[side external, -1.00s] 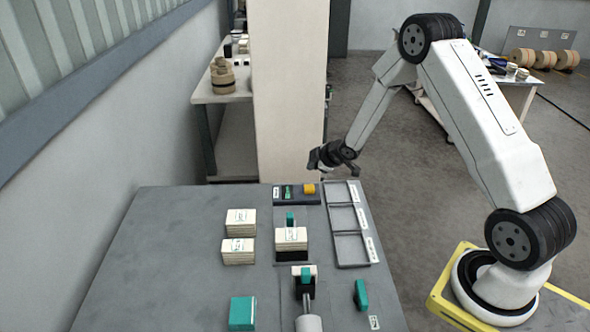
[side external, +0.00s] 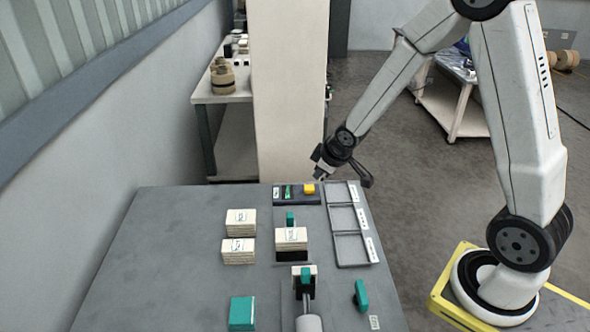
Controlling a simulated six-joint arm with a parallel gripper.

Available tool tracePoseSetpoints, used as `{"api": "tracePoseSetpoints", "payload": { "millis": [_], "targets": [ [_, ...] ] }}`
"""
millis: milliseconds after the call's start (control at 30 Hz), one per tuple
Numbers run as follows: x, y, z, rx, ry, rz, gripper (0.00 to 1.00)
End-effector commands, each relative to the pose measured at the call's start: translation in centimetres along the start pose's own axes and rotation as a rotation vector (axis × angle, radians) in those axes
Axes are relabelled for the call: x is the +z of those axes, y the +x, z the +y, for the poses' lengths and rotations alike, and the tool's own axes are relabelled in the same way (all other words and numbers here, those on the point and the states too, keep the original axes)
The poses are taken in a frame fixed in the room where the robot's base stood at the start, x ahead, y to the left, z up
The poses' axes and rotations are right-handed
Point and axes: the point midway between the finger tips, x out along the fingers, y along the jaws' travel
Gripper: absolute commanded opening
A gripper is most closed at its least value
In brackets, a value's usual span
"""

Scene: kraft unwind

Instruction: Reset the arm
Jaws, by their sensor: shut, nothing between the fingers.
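My gripper (side external: 319,177) is small and dark in the side external view. It hangs in the air near the far right edge of the grey table (side external: 165,270), close to the far end of the three-part grey tray. It is shut and holds nothing. My arm is bent, with its elbow high at the top of the picture, and its base stands to the right of the table.
On the table are card stacks (side external: 240,222), a teal block (side external: 242,313), a teal piece (side external: 361,295), a small panel with a yellow button (side external: 309,189) and the tray (side external: 368,262). A tall pale panel (side external: 292,90) stands behind. The table's left side is clear.

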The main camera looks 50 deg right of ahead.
Motion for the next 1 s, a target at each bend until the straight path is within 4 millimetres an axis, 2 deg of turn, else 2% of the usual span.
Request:
{"api": "tracePoseSetpoints", "payload": {
  "millis": [33,300,500,700,1000],
  "targets": [
    [0.4,-1.2,-1.1,-0.011,0.028,-0.019,0.00],
    [4.1,-6.8,-6.5,-0.082,0.203,-0.155,0.00],
    [6.7,-9.6,-9.4,-0.124,0.295,-0.234,0.00],
    [7.8,-10.6,-10.5,-0.140,0.330,-0.268,0.00],
    [7.9,-10.6,-10.6,-0.140,0.331,-0.270,0.00]
  ]
}}
